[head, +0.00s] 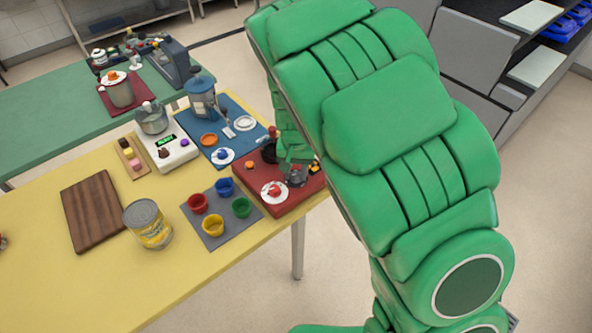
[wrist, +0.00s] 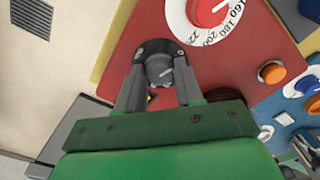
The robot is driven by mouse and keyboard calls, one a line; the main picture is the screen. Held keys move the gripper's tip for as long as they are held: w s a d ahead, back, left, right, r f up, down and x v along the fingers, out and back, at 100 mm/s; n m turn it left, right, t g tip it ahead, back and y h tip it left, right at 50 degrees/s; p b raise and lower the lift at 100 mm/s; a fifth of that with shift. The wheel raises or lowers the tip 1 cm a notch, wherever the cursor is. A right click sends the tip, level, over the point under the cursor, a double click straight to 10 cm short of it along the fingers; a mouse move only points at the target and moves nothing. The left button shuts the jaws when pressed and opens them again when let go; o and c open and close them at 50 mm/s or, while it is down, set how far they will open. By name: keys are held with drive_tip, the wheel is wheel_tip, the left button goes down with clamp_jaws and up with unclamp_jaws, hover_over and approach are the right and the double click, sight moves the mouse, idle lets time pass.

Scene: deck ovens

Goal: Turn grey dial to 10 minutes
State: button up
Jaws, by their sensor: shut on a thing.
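The grey dial (wrist: 159,68) sits on the red panel (wrist: 125,38), with a dark ring around its base. In the wrist view, my gripper (wrist: 159,82) reaches over the panel with one finger on either side of the dial and is shut on it. The dial's markings cannot be read, so its setting is unclear. In the head view, my green arm comes down to the red panel (head: 262,207) at the table's right edge, and my gripper (head: 297,174) is small and partly hidden there.
A white dial (wrist: 180,20) with a red knob and numbers is close to my gripper. An orange button (wrist: 272,73) is to the right.

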sight(296, 174)
drive_tip(key=shift+m, duration=0.3)
drive_tip(key=m, duration=1.3)
drive_tip(key=shift+m, duration=0.3)
idle(0.4)
drive_tip(key=o, duration=1)
drive_tip(key=shift+r, duration=0.15)
drive_tip(key=shift+r, duration=3.8)
